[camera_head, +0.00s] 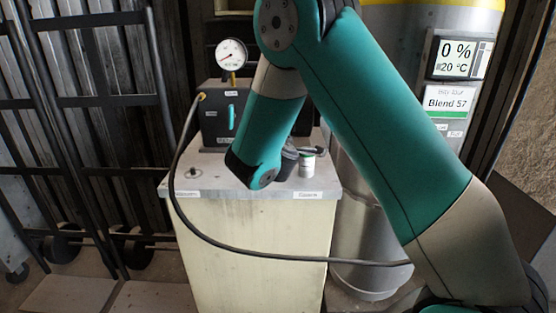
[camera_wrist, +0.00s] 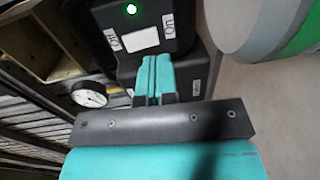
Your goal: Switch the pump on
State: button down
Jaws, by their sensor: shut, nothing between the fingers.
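In the head view my wrist hides most of the gripper.
A small white can (camera_head: 307,163) stands on the cabinet top. A dark hose (camera_head: 225,243) loops across the cabinet front. A tall grey tank (camera_head: 372,190) with a display reading 0 % and 20 °C (camera_head: 459,57) stands right. Black metal racks (camera_head: 90,100) stand left.

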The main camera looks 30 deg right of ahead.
jog(key=v, duration=0.3)
jog(key=f+b+v, duration=0.1)
jog(key=v, duration=0.2)
jog(key=f+v, duration=0.1)
jog(key=v, duration=0.2)
jog(key=shift+s+a+b, duration=0.15)
jog(key=shift+s+b, duration=0.15)
jog(key=shift+s, duration=0.05)
jog(key=s+a+f+m+g+y, duration=0.2)
jog(key=s+f+m+g+y, duration=0.35)
jog(key=s+m+g, duration=0.3)
jog(key=s+a+r+n+g+y, duration=0.2)
jog(key=s+a+r+g+y, duration=0.15)
jog(key=s+a, duration=0.45)
jog(key=s+a+r+n+g+y, duration=0.2)
jog(key=s+a+r+y, duration=0.15)
jog(key=s+a, duration=0.45)
notch_tip(320, 180, up, 25)
jog(key=s+p, duration=0.1)
jog(key=p, duration=2.5)
jog(key=shift+d+y, duration=0.2)
jog(key=shift+y, duration=0.25)
